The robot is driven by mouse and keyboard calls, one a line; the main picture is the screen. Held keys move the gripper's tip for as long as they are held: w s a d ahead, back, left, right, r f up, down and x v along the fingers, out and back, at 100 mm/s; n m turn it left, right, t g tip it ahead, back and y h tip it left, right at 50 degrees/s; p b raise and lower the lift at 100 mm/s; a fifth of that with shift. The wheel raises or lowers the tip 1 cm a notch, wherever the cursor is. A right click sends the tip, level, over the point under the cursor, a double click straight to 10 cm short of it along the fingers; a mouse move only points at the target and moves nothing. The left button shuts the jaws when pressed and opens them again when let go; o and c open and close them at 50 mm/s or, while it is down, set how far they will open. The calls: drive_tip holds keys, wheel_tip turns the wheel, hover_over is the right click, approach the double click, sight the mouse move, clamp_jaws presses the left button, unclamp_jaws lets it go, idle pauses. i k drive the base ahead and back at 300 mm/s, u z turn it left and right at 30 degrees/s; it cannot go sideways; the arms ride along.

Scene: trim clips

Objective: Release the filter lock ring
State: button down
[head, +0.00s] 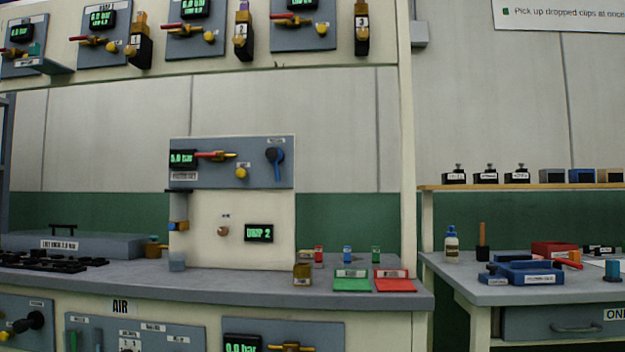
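A white upright test unit (255,205) with a grey top panel stands on the bench. A small orange-brown part sticks out at the band's right. The ring's lock position is too small to tell. My gripper is not in view.
The grey bench top (230,285) is mostly clear in front of the unit. A green pad (352,285), a red pad (394,286) and small coloured blocks lie to its right. A grey case (85,244) stands left. A second table (500,290) is at right.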

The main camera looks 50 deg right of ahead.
sight(275, 162)
drive_tip(key=k, duration=0.25)
drive_tip(key=z, duration=0.95)
